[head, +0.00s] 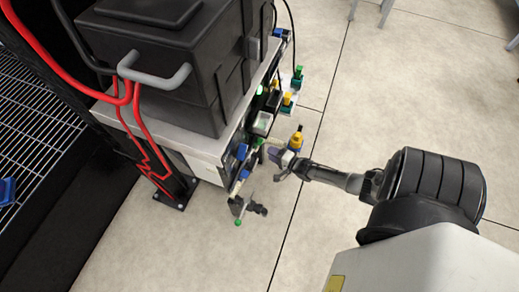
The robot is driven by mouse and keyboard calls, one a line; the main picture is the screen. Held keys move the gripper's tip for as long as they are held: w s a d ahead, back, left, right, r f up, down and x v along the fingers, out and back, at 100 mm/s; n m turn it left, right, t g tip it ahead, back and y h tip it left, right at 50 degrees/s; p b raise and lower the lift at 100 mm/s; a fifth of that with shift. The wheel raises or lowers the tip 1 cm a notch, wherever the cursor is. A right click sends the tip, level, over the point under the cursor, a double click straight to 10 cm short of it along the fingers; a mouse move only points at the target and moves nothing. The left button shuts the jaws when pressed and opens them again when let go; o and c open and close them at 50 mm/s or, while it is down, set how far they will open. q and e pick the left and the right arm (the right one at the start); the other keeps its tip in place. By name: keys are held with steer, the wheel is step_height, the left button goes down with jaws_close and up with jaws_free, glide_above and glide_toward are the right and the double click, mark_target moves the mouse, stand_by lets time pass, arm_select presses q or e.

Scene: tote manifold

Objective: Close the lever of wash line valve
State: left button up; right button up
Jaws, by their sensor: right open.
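The manifold's valves and fittings (240,160) line the side of the pale-topped bench. I cannot tell which of them is the wash line valve, and its lever is not clear at this size. My right gripper (278,160) is open, close beside these fittings at the end of my arm from the right. Contact with a fitting cannot be made out. A yellow-and-blue part (296,139) shows just behind the gripper. A small green-tipped part (238,222) and a dark fitting (258,209) show below it in the picture. My left gripper is not in view.
A black lidded tote (150,75) stands on the bench (165,140), with red hoses (60,75) at its left. A wire rack (30,120) stands far left. More green and yellow fittings (290,95) are farther back.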

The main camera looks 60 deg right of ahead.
steer(key=a+b+x, duration=0.1)
steer(key=b+x, duration=0.2)
steer(key=x, duration=0.4)
steer(key=shift+w+d, duration=0.25)
steer(key=shift+d, duration=0.2)
steer(key=shift+c, duration=0.5)
steer(key=c, duration=0.5)
steer(key=shift+a+f, duration=0.1)
jaws_close()
